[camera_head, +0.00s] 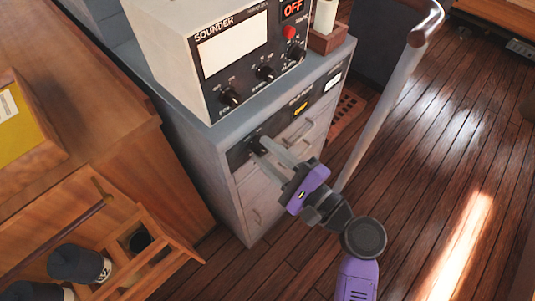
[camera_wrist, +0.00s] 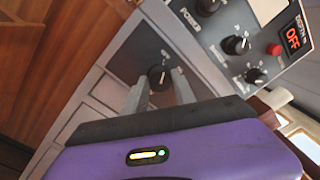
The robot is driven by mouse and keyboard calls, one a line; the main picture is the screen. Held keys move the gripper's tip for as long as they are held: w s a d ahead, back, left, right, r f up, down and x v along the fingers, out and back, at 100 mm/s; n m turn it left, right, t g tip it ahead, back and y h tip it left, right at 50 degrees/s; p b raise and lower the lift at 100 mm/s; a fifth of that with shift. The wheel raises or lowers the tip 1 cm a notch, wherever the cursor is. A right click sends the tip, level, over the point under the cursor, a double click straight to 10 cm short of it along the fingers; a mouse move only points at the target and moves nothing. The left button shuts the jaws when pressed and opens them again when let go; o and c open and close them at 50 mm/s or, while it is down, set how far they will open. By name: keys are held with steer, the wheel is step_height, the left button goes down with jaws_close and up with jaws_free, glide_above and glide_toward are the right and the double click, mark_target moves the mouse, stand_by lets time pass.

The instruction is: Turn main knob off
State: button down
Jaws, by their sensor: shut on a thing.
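The main knob (camera_wrist: 157,76) is a round black knob on the dark panel at the top front of a grey cabinet. In the head view the knob (camera_head: 257,145) shows at the panel's left end, partly covered by a finger. My gripper (camera_wrist: 159,82) has one finger on each side of the knob and is shut on it. In the head view my gripper (camera_head: 264,149) reaches in from the lower right. The small lettering around the knob is too blurred to read.
The sounder box (camera_head: 232,55) stands on the cabinet (camera_head: 210,165), with several knobs, a red button (camera_head: 289,32) and an "OFF" display (camera_head: 292,8). A metal handrail (camera_head: 385,110) rises right of my gripper. A wooden rack with bottles (camera_head: 78,262) stands at lower left.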

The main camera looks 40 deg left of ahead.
stand_by(0.3)
steer(key=c, duration=1)
jaws_free()
steer(key=shift+c, duration=0.2)
steer(key=shift+d, duration=0.1)
steer(key=d, duration=0.7)
steer(key=shift+s+d+f, duration=0.2)
steer(key=shift+s+d, duration=0.1)
steer(key=shift+s, duration=0.1)
